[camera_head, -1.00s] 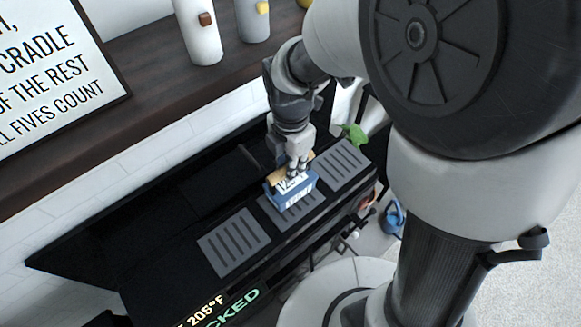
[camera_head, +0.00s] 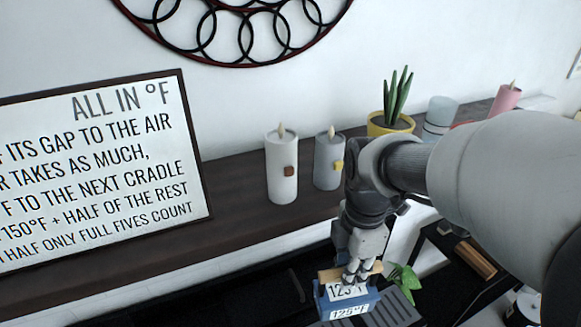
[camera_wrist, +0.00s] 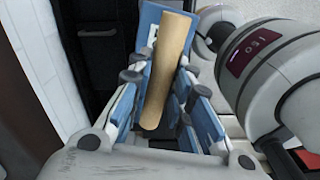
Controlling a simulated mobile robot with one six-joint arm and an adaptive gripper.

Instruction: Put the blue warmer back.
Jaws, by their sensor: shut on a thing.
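The blue warmer (camera_head: 345,309) is a blue block with white labels reading 125°F and a wooden bar handle across its top. My gripper (camera_head: 358,272) points down and is shut on the wooden handle. In the wrist view the handle runs between the fingers, and a blue face of the warmer (camera_wrist: 150,18) shows behind it. A grey slotted plate (camera_head: 392,308) shows just right of the warmer. The warmer's underside is hidden, so I cannot tell whether it touches anything.
A framed sign (camera_head: 95,170) with partly readable temperature text stands on the dark shelf (camera_head: 235,215) behind. A white candle (camera_head: 282,170), a grey candle (camera_head: 328,160) and a potted plant (camera_head: 391,122) stand there too. Green leaves (camera_head: 404,277) are close right of the warmer.

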